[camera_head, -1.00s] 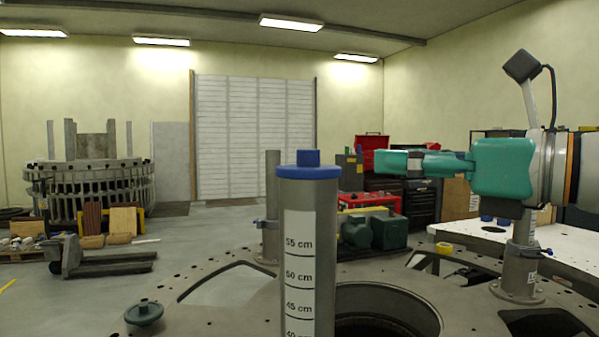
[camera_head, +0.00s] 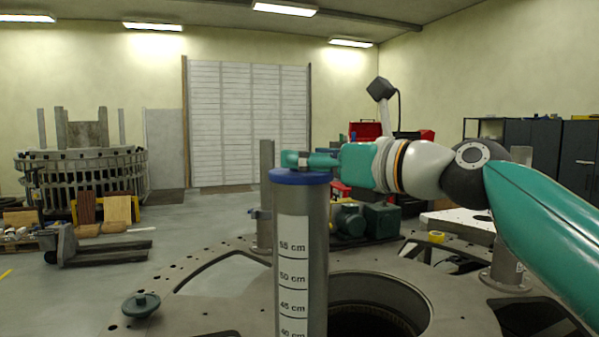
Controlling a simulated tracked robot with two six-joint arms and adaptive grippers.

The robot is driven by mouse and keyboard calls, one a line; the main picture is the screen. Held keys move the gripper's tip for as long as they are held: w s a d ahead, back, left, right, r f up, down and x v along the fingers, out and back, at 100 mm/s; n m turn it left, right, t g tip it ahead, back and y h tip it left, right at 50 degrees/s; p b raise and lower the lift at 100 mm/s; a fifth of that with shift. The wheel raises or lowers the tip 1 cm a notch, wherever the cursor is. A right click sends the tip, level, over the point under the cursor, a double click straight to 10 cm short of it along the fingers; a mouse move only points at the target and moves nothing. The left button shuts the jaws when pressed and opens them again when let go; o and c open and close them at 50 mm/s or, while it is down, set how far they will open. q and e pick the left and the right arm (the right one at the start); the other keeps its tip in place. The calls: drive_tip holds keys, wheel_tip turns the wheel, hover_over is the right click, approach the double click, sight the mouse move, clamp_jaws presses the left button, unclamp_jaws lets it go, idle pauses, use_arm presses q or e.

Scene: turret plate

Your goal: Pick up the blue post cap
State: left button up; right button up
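The blue post cap (camera_head: 300,178) sits on top of a grey upright post (camera_head: 318,225) with a centimetre scale label. Its rim shows, but its raised knob is hidden behind my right gripper (camera_head: 292,159). The teal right gripper reaches in from the right, with its fingertips at the knob just above the rim. I cannot tell whether the fingers are closed on the knob. The cap looks level and seated on the post. My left gripper is not in view.
The post stands by the large round opening of the grey turret plate (camera_head: 460,315). A second post (camera_head: 266,215) stands close behind it. A dark green knobbed lid (camera_head: 141,305) lies on the plate at left. Green and red equipment (camera_head: 382,220) is behind. The floor at left is partly clear.

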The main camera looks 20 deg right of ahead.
drive_tip(key=x, duration=0.2)
drive_tip(key=shift+w+a, duration=0.1)
drive_tip(key=shift+w, duration=0.15)
drive_tip(key=shift+s, duration=0.1)
clamp_jaws()
drive_tip(key=shift+r+p, duration=0.2)
drive_tip(key=shift+p, duration=0.1)
